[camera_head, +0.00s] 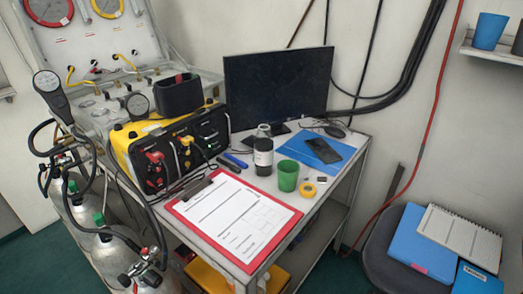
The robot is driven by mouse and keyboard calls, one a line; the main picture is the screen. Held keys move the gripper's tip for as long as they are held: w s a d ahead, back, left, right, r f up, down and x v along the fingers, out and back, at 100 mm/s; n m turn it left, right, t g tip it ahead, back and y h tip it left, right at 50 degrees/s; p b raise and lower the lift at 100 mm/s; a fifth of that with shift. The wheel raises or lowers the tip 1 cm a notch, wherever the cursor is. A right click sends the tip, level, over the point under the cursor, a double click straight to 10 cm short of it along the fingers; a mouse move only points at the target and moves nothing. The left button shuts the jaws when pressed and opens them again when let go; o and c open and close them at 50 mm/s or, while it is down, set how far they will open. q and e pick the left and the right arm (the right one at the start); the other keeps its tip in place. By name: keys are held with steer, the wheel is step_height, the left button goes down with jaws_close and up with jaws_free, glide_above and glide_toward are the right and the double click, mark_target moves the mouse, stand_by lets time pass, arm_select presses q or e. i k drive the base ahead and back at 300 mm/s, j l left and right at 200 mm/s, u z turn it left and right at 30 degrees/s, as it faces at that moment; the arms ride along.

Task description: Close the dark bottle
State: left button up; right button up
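The dark bottle (263,156) stands upright on the grey table, behind the green cup. It has a dark body with a pale label band and a paler grey upper part. It is too small to tell whether a cap sits on its mouth. A small dark item (321,179) lies on the table to the right of the green cup; I cannot tell what it is. Neither of my grippers is in view.
A green cup (288,176) and a yellow tape roll (308,190) stand close in front of the bottle. A red clipboard (182,208) fills the table's front. A yellow-black case (122,138) is left, a monitor (278,84) behind, a blue folder (303,154) with a phone right.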

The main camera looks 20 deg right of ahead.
mark_target(264, 139)
steer(key=i+l+z, duration=0.1)
steer(key=l+z, duration=0.4)
steer(key=l, duration=0.5)
steer(key=i+l+u, duration=0.1)
steer(key=u, duration=0.35)
steer(key=l+u, duration=0.4)
steer(key=i+j, duration=0.05)
steer(key=j, duration=0.05)
